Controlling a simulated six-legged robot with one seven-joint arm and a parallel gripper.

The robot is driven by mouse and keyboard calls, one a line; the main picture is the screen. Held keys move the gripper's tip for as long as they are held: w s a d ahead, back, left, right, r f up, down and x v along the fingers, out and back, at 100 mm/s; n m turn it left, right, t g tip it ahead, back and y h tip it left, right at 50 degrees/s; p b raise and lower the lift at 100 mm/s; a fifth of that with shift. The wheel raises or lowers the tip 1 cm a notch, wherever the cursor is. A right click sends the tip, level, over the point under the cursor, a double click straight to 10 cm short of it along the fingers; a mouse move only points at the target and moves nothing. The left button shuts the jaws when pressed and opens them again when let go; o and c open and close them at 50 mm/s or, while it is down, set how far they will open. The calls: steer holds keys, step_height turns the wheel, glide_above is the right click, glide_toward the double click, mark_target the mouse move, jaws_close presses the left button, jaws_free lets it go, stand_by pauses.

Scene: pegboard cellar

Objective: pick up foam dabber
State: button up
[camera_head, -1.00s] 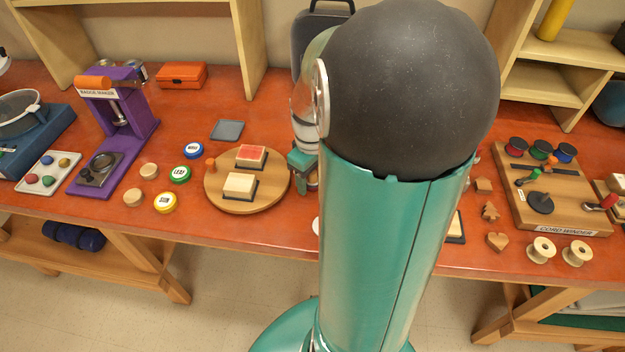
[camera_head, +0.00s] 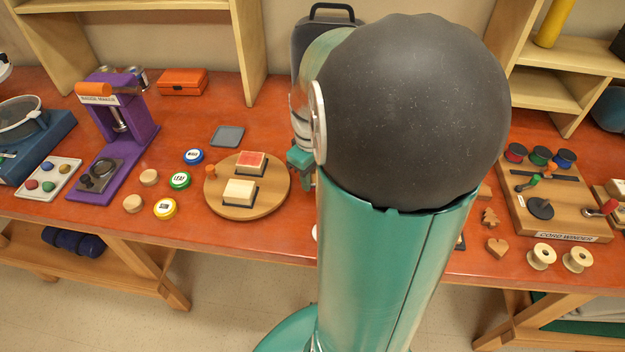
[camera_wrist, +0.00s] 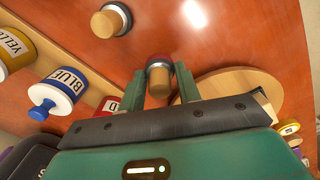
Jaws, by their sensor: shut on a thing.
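The foam dabber (camera_wrist: 159,80) shows in the wrist view as a short wooden cylinder with a dark band and a dark reddish end. My gripper (camera_wrist: 157,88) is shut on it, with one teal finger on each side. I cannot tell how far it is above the table. A similar dabber (camera_wrist: 110,20) with a wooden end and black band stands apart at the upper left of the wrist view. In the head view, my arm hides the held dabber and most of my gripper.
In the wrist view, a blue-labelled jar (camera_wrist: 58,92) and a yellow-labelled jar (camera_wrist: 14,48) are at left. In the head view, a round wooden board (camera_head: 222,203) with two stamp blocks lies left of my arm. A cord winder (camera_head: 565,225) is at right.

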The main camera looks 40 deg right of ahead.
steer(key=w+a+r, duration=0.1)
steer(key=a+r, duration=0.9)
steer(key=a, duration=0.4)
steer(key=shift+r, duration=0.3)
steer(key=o, duration=0.3)
steer(key=shift+c, duration=0.7)
steer(key=shift+d, duration=0.1)
